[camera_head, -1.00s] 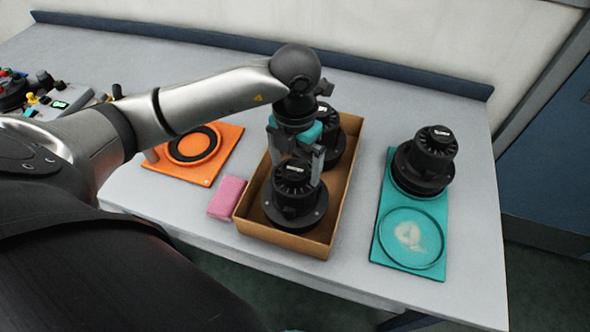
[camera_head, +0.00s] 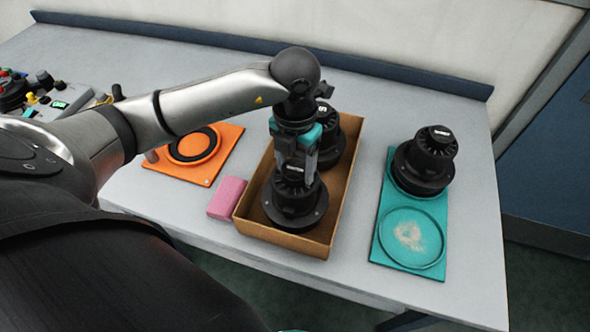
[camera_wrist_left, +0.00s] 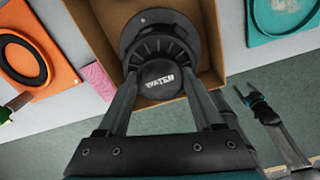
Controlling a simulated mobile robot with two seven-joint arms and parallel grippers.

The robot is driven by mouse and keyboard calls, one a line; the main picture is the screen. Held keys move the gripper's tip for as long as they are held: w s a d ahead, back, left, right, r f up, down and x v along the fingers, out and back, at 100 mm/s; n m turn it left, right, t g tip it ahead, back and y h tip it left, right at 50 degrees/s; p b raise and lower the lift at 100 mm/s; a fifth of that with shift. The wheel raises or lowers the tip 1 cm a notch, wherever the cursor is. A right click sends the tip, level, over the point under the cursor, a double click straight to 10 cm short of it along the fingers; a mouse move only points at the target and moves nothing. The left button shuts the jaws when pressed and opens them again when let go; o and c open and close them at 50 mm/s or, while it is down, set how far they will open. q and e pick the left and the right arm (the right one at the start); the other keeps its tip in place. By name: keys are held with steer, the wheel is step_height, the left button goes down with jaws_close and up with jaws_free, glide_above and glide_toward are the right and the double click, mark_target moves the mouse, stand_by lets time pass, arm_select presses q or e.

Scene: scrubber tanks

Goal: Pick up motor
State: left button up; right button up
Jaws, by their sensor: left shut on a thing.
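A black motor (camera_head: 292,207) stands upright in the front part of a cardboard box (camera_head: 348,200). In the left wrist view this motor (camera_wrist_left: 158,50) has a round cap lettered "WATER". My left gripper (camera_head: 298,172) reaches down from above and is shut on the motor's upper part, with one finger on each side of the cap. A second black motor (camera_head: 331,136) stands behind it in the box, partly hidden by my gripper. A third motor (camera_head: 425,160) stands on the teal tray. My right gripper (camera_wrist_left: 256,100) shows small at the right of the left wrist view; its jaws are unclear.
The teal tray (camera_head: 379,240) right of the box has an empty round recess at its front. An orange tray (camera_head: 215,166) with a black ring and a pink sponge (camera_head: 227,197) lie left of the box. A control panel (camera_head: 60,103) sits at the far left.

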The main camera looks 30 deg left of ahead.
arm_select(q)
jaws_close()
steer(key=shift+w+r, duration=0.1)
steer(key=shift+w, duration=0.05)
steer(key=shift+r, duration=0.1)
